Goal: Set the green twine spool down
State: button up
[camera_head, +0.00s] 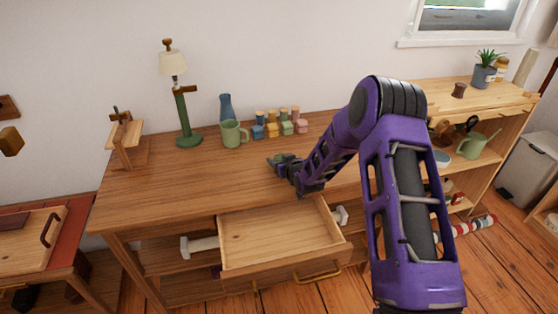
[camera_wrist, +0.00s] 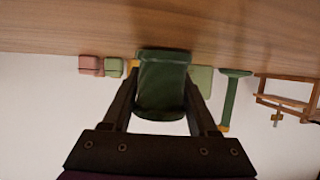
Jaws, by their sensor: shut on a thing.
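My gripper (camera_head: 284,164) is low over the wooden desk top (camera_head: 190,185), near its front edge and above the open drawer. In the wrist view, the gripper (camera_wrist: 160,100) is shut on the green twine spool (camera_wrist: 162,85), with one dark finger on each side. The desk top fills the top of that upside-down view. One end of the spool points at the desk. I cannot tell whether it touches. In the head view the spool is small and mostly hidden by the fingers.
A wooden stand (camera_head: 122,142) is at the left. The drawer (camera_head: 275,238) is pulled out. The desk's left-front area is clear.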

jog(key=shift+f, duration=0.2)
jog(key=o, duration=1.3)
jog(key=shift+o, duration=0.2)
jog(key=shift+r, duration=0.1)
